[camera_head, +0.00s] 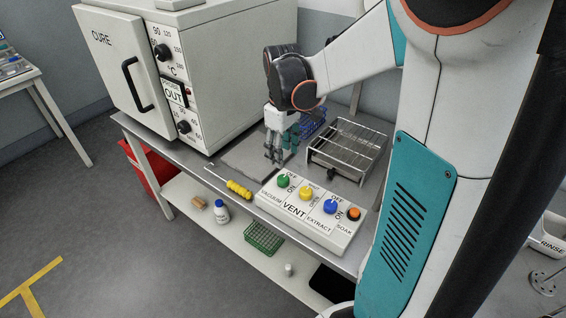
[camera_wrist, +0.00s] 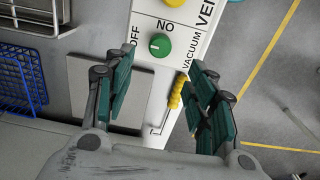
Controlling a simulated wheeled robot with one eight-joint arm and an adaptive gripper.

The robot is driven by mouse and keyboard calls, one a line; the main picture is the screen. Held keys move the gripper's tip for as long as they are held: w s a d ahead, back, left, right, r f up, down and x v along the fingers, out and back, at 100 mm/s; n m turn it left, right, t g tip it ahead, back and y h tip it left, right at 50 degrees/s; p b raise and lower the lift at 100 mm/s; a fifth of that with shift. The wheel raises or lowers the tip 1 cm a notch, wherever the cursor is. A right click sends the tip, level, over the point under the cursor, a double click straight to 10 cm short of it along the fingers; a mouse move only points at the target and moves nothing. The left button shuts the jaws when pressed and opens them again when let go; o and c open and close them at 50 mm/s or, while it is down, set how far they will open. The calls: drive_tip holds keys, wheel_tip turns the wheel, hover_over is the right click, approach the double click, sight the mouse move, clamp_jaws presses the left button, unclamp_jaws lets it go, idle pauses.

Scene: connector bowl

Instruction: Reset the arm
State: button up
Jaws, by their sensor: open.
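My gripper (camera_head: 281,150) hangs over the metal bench, between the oven and the switch panel, with its fingers pointing down. In the wrist view my gripper (camera_wrist: 160,98) shows two teal-padded fingers spread wide apart with nothing held between them. The switch panel (camera_head: 303,222) lies near the front of the bench, and its green knob (camera_wrist: 160,45) shows beyond my fingertips. A yellow-handled tool (camera_head: 238,189) with a thin shaft lies on the bench left of the panel; in the wrist view its handle (camera_wrist: 177,92) shows between the fingers.
The CURE oven (camera_head: 232,70) stands at the bench's left. A wire rack (camera_head: 347,147) and blue basket (camera_head: 314,123) stand at the back. A lower shelf (camera_head: 186,205) holds a bottle (camera_head: 222,211) and a green rack (camera_head: 264,240). A red bin (camera_head: 141,168) is underneath.

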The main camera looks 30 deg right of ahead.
drive_tip(key=shift+r, duration=0.85)
